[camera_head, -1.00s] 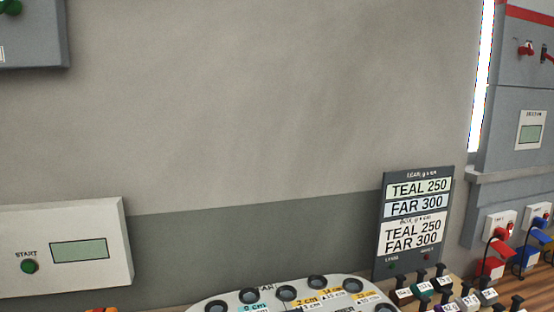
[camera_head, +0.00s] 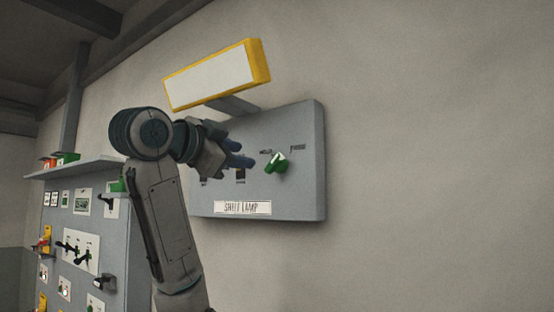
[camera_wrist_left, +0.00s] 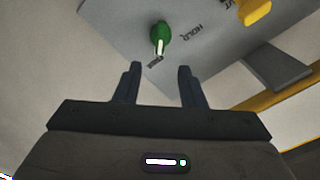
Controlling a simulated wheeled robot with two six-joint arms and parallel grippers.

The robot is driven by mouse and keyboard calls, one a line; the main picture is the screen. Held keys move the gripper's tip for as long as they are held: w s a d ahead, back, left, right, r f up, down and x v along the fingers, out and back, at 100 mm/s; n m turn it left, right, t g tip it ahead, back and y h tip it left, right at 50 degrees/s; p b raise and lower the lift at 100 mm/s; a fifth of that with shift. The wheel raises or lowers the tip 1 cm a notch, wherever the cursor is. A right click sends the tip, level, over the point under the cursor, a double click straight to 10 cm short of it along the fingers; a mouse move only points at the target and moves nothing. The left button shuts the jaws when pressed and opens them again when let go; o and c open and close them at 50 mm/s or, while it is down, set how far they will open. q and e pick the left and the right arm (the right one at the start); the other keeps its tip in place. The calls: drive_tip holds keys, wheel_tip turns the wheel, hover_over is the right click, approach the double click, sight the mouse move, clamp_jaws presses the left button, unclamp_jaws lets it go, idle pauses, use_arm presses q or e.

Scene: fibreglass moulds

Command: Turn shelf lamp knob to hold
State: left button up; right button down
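The green shelf lamp knob (camera_head: 277,163) sits on the right part of the grey panel (camera_head: 308,190) labelled SHELF LAMP. In the left wrist view the knob (camera_wrist_left: 160,36) is ahead of the fingertips, with a white pointer line. The pointer faces a small, hard-to-read mark, away from the word HOLD (camera_wrist_left: 196,33). My left gripper (camera_head: 244,153) is in front of the panel, just left of the knob. The left wrist view shows this gripper (camera_wrist_left: 160,72) open and empty, its two fingers apart and not around the knob. My right gripper is not in view.
A yellow-edged lamp (camera_head: 217,75) sticks out above the panel on a grey bracket. A shelf (camera_head: 80,167) and a cabinet with switches stand at the left. The wall to the right of the panel is bare.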

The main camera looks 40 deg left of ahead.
sight(272, 162)
use_arm(q)
drive_tip(key=w+p, duration=0.1)
drive_tip(key=w, duration=0.2)
drive_tip(key=w+a+p, duration=0.1)
drive_tip(key=w, duration=0.2)
drive_tip(key=w+p, duration=0.2)
drive_tip(key=w, duration=0.2)
drive_tip(key=shift+a, duration=0.2)
drive_tip(key=shift+c, duration=0.5)
drive_tip(key=shift+f, duration=0.1)
clamp_jaws()
